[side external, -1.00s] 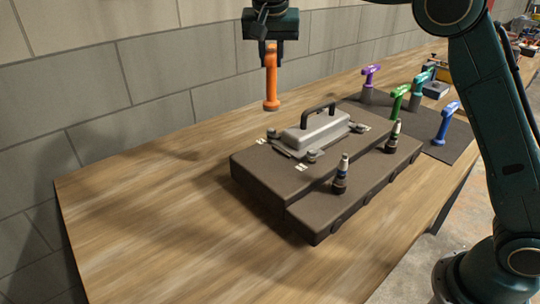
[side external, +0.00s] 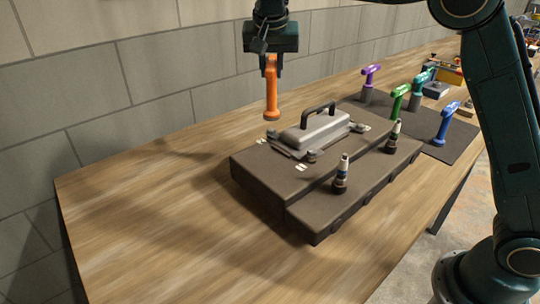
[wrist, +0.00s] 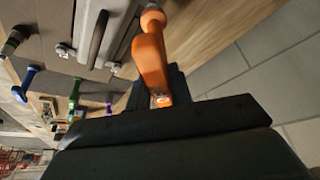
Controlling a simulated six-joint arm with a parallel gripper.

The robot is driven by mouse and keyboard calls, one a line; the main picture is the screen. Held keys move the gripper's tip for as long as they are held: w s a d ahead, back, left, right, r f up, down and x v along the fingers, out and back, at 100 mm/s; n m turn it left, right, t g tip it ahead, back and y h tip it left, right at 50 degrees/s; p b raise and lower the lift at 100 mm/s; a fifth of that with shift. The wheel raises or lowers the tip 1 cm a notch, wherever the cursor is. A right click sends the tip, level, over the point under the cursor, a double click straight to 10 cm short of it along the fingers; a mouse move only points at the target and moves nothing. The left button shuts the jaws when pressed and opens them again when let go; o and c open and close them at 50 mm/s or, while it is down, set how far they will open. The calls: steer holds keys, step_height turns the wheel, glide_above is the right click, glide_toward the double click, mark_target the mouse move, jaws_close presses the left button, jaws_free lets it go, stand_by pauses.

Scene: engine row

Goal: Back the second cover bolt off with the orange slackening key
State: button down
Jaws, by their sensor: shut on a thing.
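My gripper (side external: 271,60) is shut on the orange slackening key (side external: 271,98), which hangs upright with its round end down. In the wrist view the orange key (wrist: 150,60) sits between the fingers. In the side view its lower end shows just above a cover bolt (side external: 272,133), with a small gap. The silver cover (side external: 316,132) has a black handle (side external: 318,112) and lies on the brown engine block (side external: 262,172). Other cover bolts show at the front corner (side external: 311,156) and the right end (side external: 359,128). Which is the second bolt I cannot tell.
Two upright dark plugs with pale tops (side external: 341,176) (side external: 395,137) stand on the block's front ledge. Purple (side external: 371,71), green (side external: 398,99), teal and blue (side external: 444,124) keys stand on a dark mat (side external: 464,141) at right. The wooden table is clear at left.

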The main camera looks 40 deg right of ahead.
steer(key=shift+f, duration=2.2)
steer(key=n+y, duration=0.1)
steer(key=n, duration=0.3)
steer(key=shift+d+t, duration=0.1)
steer(key=shift+t, duration=0.3)
steer(key=n+y, duration=0.2)
steer(key=n, duration=0.2)
steer(key=shift+n, duration=0.3)
steer(key=n+y, duration=0.1)
steer(key=n, duration=0.3)
steer(key=shift+d+y, duration=0.1)
steer(key=shift+y, duration=0.3)
steer(key=shift+n+g+y, duration=0.4)
steer(key=shift+n+y, duration=0.4)
steer(key=shift+n, duration=1.5)
steer(key=shift+s+m, duration=0.1)
steer(key=shift+m, duration=0.2)
